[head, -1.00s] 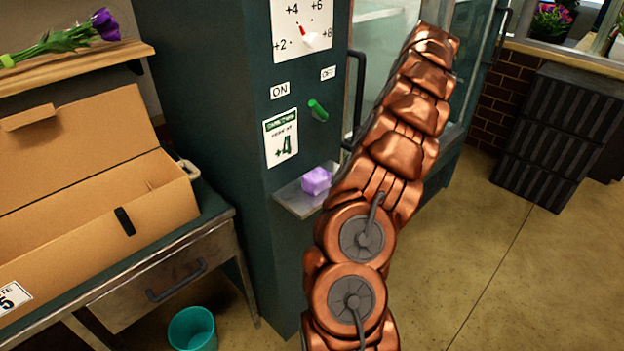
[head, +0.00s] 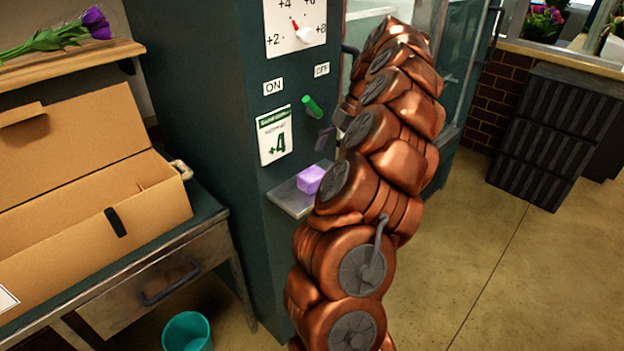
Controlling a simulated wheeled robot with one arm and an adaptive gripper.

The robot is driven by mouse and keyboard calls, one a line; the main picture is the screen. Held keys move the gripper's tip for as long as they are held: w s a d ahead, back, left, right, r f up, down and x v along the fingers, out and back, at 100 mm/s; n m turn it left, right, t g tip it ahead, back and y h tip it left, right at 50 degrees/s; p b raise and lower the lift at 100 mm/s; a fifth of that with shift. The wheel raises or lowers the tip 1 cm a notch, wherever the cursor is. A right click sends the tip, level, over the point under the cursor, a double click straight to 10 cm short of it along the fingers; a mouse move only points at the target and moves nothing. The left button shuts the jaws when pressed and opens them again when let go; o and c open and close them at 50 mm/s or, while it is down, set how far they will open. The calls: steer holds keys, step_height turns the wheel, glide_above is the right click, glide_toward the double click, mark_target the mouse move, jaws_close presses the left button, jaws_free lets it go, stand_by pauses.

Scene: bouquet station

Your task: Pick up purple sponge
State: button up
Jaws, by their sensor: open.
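The purple sponge (head: 310,179) is a small light purple block. It lies on a small grey shelf (head: 289,198) on the front of the dark green cabinet. My gripper (head: 327,138) shows only in part, as a dark finger above and slightly right of the sponge. It is open and apart from the sponge. My copper-coloured arm hides the rest of the gripper and the shelf's right end.
The cabinet (head: 200,100) carries a green switch (head: 312,106), ON and OFF labels and a dial (head: 296,28). An open cardboard box (head: 150,210) stands on the table at left. A teal bin (head: 187,332) is on the floor. Black crates (head: 550,135) stand at right; the floor there is clear.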

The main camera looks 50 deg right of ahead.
mark_target(314, 174)
steer(key=shift+w+a+p, duration=0.15)
steer(key=shift+w+a, duration=0.25)
steer(key=shift+a, duration=0.45)
steer(key=shift+w+a+p, duration=0.15)
steer(key=shift+w+a, duration=0.2)
steer(key=shift+a, duration=0.45)
steer(key=shift+p+x, duration=0.5)
steer(key=shift+x, duration=2)
steer(key=c, duration=1.2)
steer(key=shift+s+r+b, duration=0.4)
steer(key=shift+r+b, duration=0.1)
step_height(314, 174, up, 6)
steer(key=shift+f+b, duration=0.15)
steer(key=shift+b, duration=0.35)
steer(key=shift+s, duration=0.1)
steer(key=s+b, duration=0.4)
steer(key=s, duration=1.5)
steer(key=shift+a, duration=0.2)
